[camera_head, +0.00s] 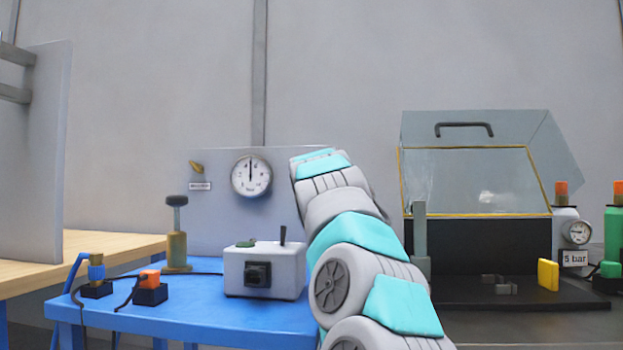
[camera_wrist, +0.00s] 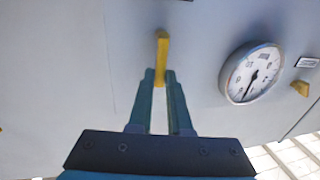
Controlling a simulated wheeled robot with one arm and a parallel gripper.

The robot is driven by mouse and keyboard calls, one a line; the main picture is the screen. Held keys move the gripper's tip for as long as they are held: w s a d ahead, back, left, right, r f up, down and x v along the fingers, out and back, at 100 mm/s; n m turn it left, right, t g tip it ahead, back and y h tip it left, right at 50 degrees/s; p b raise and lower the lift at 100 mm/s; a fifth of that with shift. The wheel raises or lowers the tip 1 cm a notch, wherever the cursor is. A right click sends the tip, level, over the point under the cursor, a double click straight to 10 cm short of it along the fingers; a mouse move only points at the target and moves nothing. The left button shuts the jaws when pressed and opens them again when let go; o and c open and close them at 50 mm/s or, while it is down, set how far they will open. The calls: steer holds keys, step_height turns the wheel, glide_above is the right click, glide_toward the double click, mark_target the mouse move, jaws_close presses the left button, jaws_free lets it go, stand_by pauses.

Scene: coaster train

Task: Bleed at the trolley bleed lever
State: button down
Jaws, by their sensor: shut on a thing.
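In the wrist view a yellow lever (camera_wrist: 162,50) stands out from the grey panel, with its near end between the fingertips of my gripper (camera_wrist: 160,78). My gripper is shut on this lever. A round white gauge (camera_wrist: 252,74) is beside it, and a second yellow lever (camera_wrist: 300,88) with a small label is beyond the gauge. In the head view the gauge (camera_head: 251,175) has its needle pointing about straight up, and a yellow lever (camera_head: 196,167) is to its left above a label too small to read. My arm hides my gripper and the held lever there.
The blue trolley top (camera_head: 200,312) carries a white switch box (camera_head: 264,270), a brass-coloured hand pump (camera_head: 177,240) and small coupling blocks (camera_head: 150,288). To the right stand an open-fronted case with a clear lid (camera_head: 470,180), a yellow block (camera_head: 548,274) and gas bottles (camera_head: 565,225).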

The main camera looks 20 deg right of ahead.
stand_by(0.4)
steer(key=w+a+f+n+g+p, duration=0.1)
steer(key=n+p, duration=0.3)
steer(key=w+a+f+n+g+h+p, duration=0.1)
steer(key=n+p, duration=0.3)
steer(key=n, duration=0.1)
steer(key=a+f+n+g+p, duration=0.1)
steer(key=a+n+p, duration=0.1)
steer(key=n, duration=0.3)
steer(key=shift+w+f+p, duration=0.15)
steer(key=shift+w+p, duration=0.25)
steer(key=shift+p, duration=0.5)
steer(key=shift+a+f+n+g+h, duration=0.1)
steer(key=shift+f+n+g+h, duration=0.25)
steer(key=shift+n, duration=0.55)
steer(key=shift+f, duration=0.15)
steer(key=c, duration=0.9)
jaws_free()
steer(key=shift+o, duration=0.2)
